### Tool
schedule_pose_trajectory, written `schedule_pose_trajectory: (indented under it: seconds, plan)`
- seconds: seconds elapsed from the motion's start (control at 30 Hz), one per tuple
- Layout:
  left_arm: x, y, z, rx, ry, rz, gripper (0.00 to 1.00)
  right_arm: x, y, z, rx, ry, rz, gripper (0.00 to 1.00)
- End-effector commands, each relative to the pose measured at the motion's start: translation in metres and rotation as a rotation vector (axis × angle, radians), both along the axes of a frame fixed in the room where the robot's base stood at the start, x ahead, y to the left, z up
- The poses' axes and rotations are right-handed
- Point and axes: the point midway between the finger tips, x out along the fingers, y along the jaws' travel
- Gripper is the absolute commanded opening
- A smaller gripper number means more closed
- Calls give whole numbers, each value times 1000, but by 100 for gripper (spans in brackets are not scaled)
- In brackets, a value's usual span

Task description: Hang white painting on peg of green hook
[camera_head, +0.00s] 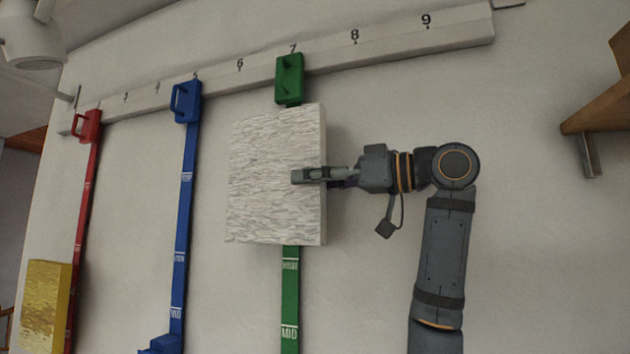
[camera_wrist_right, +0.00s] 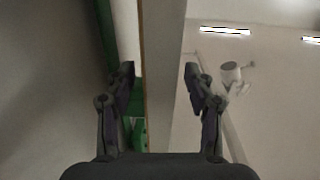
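The white painting (camera_head: 265,180), a thick rough-faced block, is upright in front of the green strap (camera_head: 290,300), just below the green hook (camera_head: 290,75) at number 7. My right gripper (camera_head: 308,176) has its fingers around the painting's right edge, one finger across the face. My left gripper is out of view.
A numbered white rail (camera_head: 390,35) runs along the wall. The blue hook (camera_head: 186,102) and red hook (camera_head: 87,125) hang to the left. A yellow painting (camera_head: 45,300) is at lower left. A wooden shelf (camera_head: 600,100) juts in at upper right.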

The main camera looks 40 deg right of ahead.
Motion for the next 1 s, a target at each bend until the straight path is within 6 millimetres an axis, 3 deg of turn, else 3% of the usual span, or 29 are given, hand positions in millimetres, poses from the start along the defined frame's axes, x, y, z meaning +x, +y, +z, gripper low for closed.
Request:
schedule_pose_trajectory:
  seconds: [0.27,0.7,1.0]
  plan:
    - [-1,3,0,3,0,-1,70,-7,-4,0,0,0,-3,53]
    - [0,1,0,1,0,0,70,-95,-42,0,1,-2,-2,53]
    - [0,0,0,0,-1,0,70,-111,-48,0,0,0,1,53]
